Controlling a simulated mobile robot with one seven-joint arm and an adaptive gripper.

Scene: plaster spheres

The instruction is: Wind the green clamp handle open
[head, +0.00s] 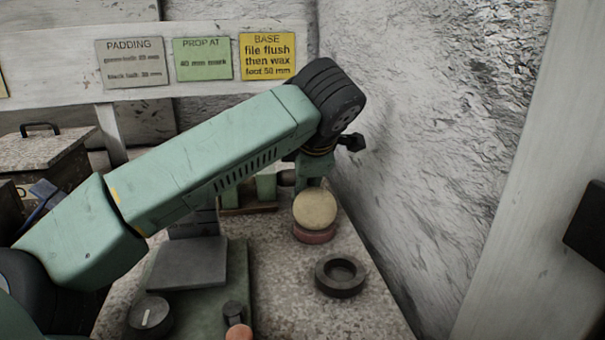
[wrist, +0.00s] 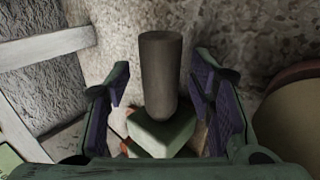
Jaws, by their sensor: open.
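My gripper (wrist: 158,92) is open in the wrist view, with a purple-padded finger on each side of a grey-brown rod (wrist: 161,70). The rod has a rounded near end and stands in front of a green block (wrist: 162,137). I cannot tell whether this rod is the clamp handle, or whether either pad touches it. In the head view my gripper (head: 312,170) points down behind the cream sphere, its fingers mostly hidden. Green blocks (head: 266,187) stand to its left, and a short dark rod (head: 287,178) shows between them and my gripper.
A cream sphere (head: 315,208) rests on a reddish ring (head: 314,235) close to my gripper. An empty dark ring (head: 341,290) lies nearer on the bench. A grey plate (head: 187,264) and a dial (head: 150,315) are at left. A rough wall (head: 420,140) rises close on the right.

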